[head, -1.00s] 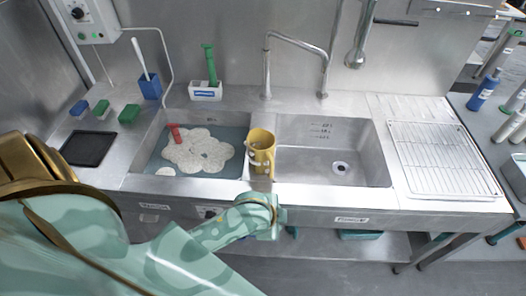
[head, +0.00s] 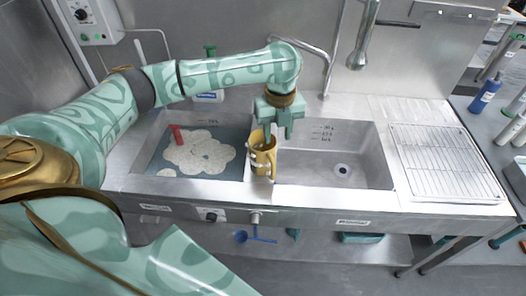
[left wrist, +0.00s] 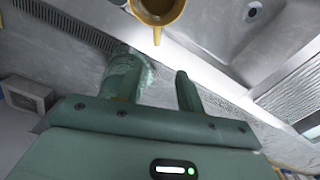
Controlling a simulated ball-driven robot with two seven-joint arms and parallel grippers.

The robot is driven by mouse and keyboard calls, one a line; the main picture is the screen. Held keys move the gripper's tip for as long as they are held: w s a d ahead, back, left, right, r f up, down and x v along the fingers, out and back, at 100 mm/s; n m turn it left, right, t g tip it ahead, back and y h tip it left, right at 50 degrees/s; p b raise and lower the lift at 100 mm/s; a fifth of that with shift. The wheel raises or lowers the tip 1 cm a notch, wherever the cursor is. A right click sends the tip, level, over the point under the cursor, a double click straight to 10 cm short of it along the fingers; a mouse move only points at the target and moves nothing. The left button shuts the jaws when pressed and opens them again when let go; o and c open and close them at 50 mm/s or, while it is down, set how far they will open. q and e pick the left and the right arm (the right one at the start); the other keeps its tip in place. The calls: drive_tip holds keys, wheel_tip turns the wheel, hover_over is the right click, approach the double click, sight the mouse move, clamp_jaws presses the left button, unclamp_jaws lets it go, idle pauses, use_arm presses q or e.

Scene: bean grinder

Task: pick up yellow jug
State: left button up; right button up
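The yellow jug (head: 262,158) stands upright at the divider between the two sink basins, near the front edge. My left gripper (head: 278,136) points down at the jug's far right side, close to its rim. In the left wrist view the fingers (left wrist: 155,85) are apart with nothing between them, so it is open. My right gripper is out of view.
The left basin holds a pale cloud-shaped patch (head: 198,153) and a red-handled item (head: 178,134). The right basin (head: 325,165) is empty. A tap (head: 305,46) arches behind, with a hanging spray head (head: 358,54) nearby. A wire rack (head: 440,157) lies at right.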

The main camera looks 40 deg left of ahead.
use_arm(q)
drive_tip(key=b, duration=0.4)
hover_over(273, 179)
drive_tip(key=w, duration=0.1)
wheel_tip(273, 179, down, 11)
drive_tip(key=f, duration=0.1)
drive_tip(key=f+b, duration=0.1)
drive_tip(key=f, duration=0.3)
drive_tip(key=shift+s+a+b, duration=0.2)
drive_tip(key=shift+a+b, duration=0.05)
drive_tip(key=shift+b, duration=0.15)
drive_tip(key=shift+r, duration=0.15)
clamp_jaws()
